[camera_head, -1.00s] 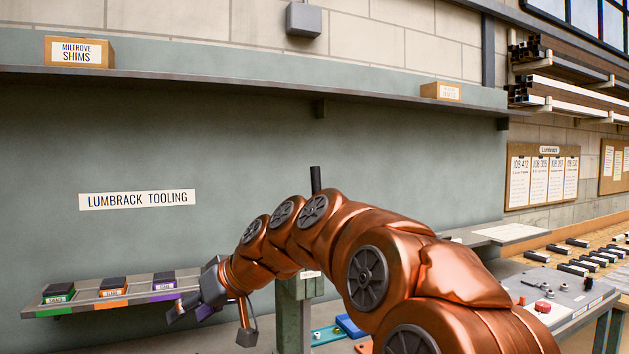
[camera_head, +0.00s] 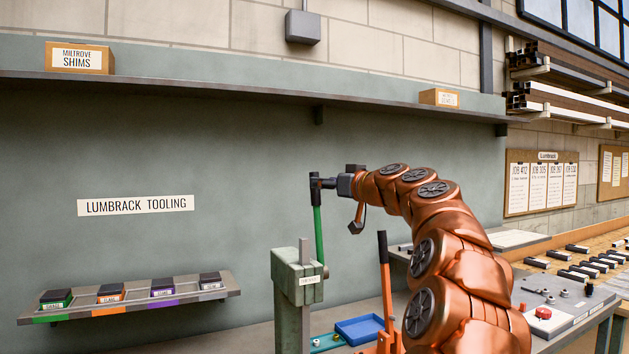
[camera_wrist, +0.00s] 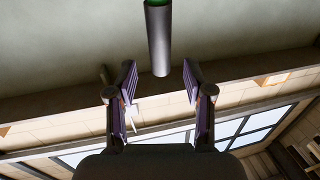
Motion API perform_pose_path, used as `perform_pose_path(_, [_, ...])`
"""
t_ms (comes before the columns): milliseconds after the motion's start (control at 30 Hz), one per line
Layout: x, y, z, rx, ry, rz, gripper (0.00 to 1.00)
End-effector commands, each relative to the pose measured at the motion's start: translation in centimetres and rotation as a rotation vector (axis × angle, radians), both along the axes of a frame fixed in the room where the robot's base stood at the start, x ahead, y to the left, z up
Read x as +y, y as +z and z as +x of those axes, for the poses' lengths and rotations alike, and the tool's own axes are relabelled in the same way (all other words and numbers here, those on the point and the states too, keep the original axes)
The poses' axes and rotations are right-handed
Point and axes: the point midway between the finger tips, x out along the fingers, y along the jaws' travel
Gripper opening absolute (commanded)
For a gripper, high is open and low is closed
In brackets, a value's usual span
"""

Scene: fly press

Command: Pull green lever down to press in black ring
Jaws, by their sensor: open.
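The green lever (camera_head: 319,236) stands nearly upright on the grey-green press (camera_head: 300,280), with a dark grip at its top. My gripper (camera_head: 336,203) is open beside that grip, reaching in from the right. In the wrist view my gripper (camera_wrist: 159,76) has its two fingers spread, and the lever's dark grip (camera_wrist: 158,42) hangs from the top edge, with its end in line with the gap between them. I cannot tell whether a finger touches it. I cannot make out the black ring in either view.
A blue tray (camera_head: 360,330) lies on the bench. A sloped rack (camera_head: 130,308) with several colour-marked blocks is at the left.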

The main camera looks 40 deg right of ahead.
Motion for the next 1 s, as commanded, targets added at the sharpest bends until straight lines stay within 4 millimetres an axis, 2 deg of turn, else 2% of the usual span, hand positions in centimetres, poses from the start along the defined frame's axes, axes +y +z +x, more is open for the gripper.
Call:
perform_pose_path(300, [-0.6, 0.2, 3.9, 0.001, -0.001, 0.000, 0.52])
perform_pose_path(500, [-0.7, 0.2, 4.8, -0.001, -0.001, 0.000, 0.52])
perform_pose_path(800, [-0.7, 0.1, 5.0, -0.001, 0.000, 0.000, 0.52])
perform_pose_path(1000, [-0.7, 0.1, 5.0, -0.001, 0.000, 0.000, 0.31])
